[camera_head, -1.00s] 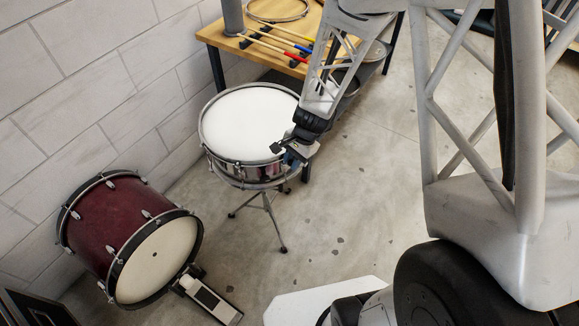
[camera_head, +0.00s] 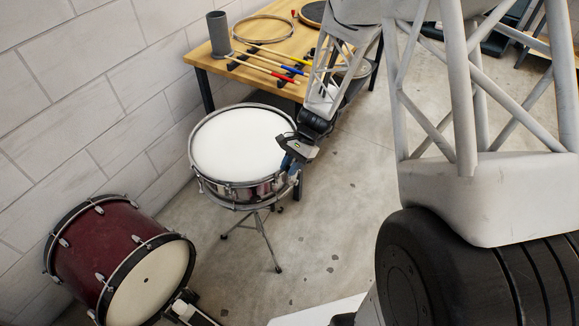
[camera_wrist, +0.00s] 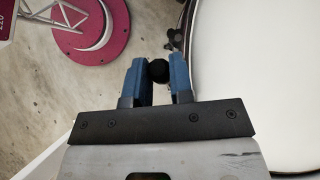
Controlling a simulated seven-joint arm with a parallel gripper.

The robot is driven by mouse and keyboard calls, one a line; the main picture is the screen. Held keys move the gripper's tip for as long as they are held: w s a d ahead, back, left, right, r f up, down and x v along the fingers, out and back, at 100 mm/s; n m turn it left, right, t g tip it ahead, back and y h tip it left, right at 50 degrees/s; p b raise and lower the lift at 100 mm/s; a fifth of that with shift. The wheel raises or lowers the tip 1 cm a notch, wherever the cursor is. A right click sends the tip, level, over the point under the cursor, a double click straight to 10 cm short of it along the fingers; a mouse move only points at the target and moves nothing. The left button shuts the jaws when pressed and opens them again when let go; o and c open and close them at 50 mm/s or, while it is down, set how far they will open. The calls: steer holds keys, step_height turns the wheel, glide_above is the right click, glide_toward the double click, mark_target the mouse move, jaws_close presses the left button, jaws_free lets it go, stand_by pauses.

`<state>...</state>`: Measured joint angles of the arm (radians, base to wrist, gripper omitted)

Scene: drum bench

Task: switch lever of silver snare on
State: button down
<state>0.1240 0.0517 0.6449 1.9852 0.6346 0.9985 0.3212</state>
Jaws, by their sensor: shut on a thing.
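The silver snare (camera_head: 240,143) with a white head stands on a tripod stand in the head view. Its white head and rim also fill the right side of the wrist view (camera_wrist: 260,70). My gripper (camera_head: 287,163) is at the snare's right side, by the shell and rim. In the wrist view my gripper's two blue fingers (camera_wrist: 158,72) are closed around a small round black knob (camera_wrist: 158,70), which appears to be the end of the snare's lever. The rest of the lever is hidden, and its on or off position cannot be told.
A wooden bench (camera_head: 232,66) with drumsticks (camera_head: 265,65), a hoop (camera_head: 263,29) and a grey cylinder (camera_head: 219,34) stands behind the snare. A dark red bass drum (camera_head: 97,245) lies on the floor at lower left. Concrete floor is open in front.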

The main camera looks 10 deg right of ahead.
steer(key=c, duration=1)
jaws_free()
steer(key=shift+a, duration=0.1)
steer(key=shift+s+a+f+t+h, duration=2.5)
steer(key=shift+s+f+t+h, duration=0.1)
steer(key=shift+s+f+h, duration=0.15)
steer(key=s+d+r+n, duration=0.2)
steer(key=s+r, duration=0.2)
steer(key=r, duration=0.7)
steer(key=s+d+r+n, duration=0.2)
steer(key=s+r+n, duration=0.1)
steer(key=r, duration=0.7)
steer(key=s+d+r+n, duration=0.2)
steer(key=s+r, duration=0.3)
steer(key=r, duration=0.6)
steer(key=shift+r+n+t, duration=0.35)
steer(key=shift+n+t, duration=0.05)
steer(key=shift+n, duration=0.3)
